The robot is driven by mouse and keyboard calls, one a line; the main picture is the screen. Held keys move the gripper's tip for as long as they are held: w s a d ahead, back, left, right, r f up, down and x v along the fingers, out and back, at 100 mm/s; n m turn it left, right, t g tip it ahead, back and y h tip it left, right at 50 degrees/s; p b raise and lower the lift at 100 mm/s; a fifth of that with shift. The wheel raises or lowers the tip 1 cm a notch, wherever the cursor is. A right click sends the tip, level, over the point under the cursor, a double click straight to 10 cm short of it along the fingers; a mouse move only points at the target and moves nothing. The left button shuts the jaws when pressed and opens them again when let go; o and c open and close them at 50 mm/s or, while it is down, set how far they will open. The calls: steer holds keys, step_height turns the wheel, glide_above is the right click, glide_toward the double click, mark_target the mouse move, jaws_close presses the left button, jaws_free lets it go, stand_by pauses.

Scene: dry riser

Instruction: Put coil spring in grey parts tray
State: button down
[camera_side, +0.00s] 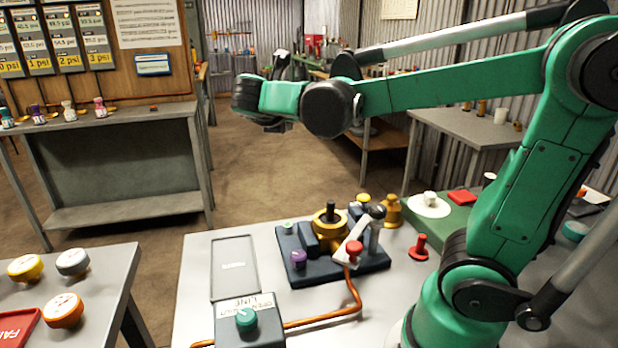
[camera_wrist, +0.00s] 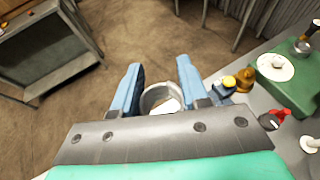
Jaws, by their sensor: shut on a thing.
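My gripper (camera_wrist: 160,76) shows two blue fingers in the wrist view, shut on a pale grey ring-shaped thing (camera_wrist: 152,97) that looks like the coil spring. Its lower part is hidden behind the gripper's dark plate. In the side view my gripper is at the far end of the raised arm, high above the floor beyond the table, and its fingers and load cannot be made out.
The blue valve base (camera_side: 300,262) stands right of the tray, with a yellow wheel, levers and knobs. A box with a teal knob (camera_side: 246,318) sits in front of the tray. An orange hose (camera_side: 350,300) crosses the table front. A red piece (camera_side: 420,247) stands right.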

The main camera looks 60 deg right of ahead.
steer(key=w+a+r+n+t+y, duration=0.1)
steer(key=w+a+n+t+y, duration=0.5)
steer(key=a+n+t+y, duration=0.5)
steer(key=m+g+h, duration=1.1)
steer(key=m+g, duration=0.9)
steer(key=g, duration=0.1)
glide_above(328, 206)
steer(key=s+d, duration=0.1)
steer(key=d, duration=0.2)
steer(key=shift+a+r, duration=0.2)
step_height(328, 206, down, 20)
steer(key=shift+r, duration=0.2)
steer(key=shift+f, duration=0.2)
steer(key=shift+c, duration=2.2)
jaws_free()
